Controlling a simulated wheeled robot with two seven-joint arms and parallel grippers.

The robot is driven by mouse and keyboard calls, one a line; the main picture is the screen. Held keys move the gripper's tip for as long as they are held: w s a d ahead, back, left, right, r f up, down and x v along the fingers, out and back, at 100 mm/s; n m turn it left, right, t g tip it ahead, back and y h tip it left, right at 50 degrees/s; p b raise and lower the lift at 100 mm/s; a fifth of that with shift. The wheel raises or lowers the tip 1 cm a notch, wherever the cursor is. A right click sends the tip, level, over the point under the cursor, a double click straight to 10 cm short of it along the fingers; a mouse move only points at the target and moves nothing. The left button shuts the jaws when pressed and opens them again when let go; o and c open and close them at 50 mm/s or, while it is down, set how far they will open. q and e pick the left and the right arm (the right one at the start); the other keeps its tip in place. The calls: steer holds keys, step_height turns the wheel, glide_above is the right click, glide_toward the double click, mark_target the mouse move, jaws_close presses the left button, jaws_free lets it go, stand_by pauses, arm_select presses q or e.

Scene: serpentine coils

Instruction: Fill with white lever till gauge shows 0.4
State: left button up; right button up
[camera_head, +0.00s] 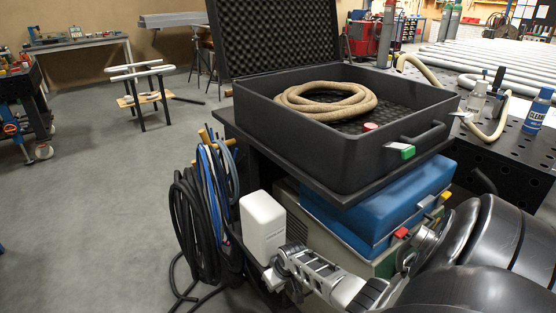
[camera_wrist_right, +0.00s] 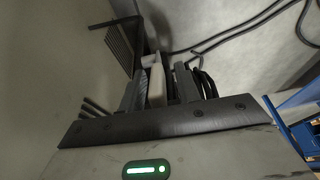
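My right arm enters the head view from the lower right; its fingertips cannot be made out there. In the right wrist view my right gripper (camera_wrist_right: 157,88) has its two dark fingers apart, with a narrow pale upright piece (camera_wrist_right: 156,84) between them. I cannot tell whether the fingers touch it, or whether it is the white lever. In the head view a white block-like object (camera_head: 262,228) stands beside hanging cables, just behind my right arm. No gauge can be read in either view. My left gripper is not in view.
A black foam-lined case (camera_head: 300,150) holds a beige coiled hose (camera_head: 326,100). Below it sit a blue box (camera_head: 370,212) and a grey unit. Black and blue cables (camera_head: 190,215) hang at its left. A perforated table (camera_head: 510,150) stands right; floor at left is mostly clear.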

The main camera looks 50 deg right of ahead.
steer(key=shift+r, duration=0.1)
steer(key=shift+r, duration=0.25)
steer(key=p+v, duration=0.2)
steer(key=v, duration=0.1)
arm_select(q)
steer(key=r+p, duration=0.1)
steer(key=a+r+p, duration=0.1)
steer(key=p, duration=0.1)
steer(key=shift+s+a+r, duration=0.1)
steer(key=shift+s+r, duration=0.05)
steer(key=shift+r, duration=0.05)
arm_select(e)
steer(key=v, duration=1.2)
steer(key=shift+s, duration=0.2)
steer(key=shift+a+r, duration=0.1)
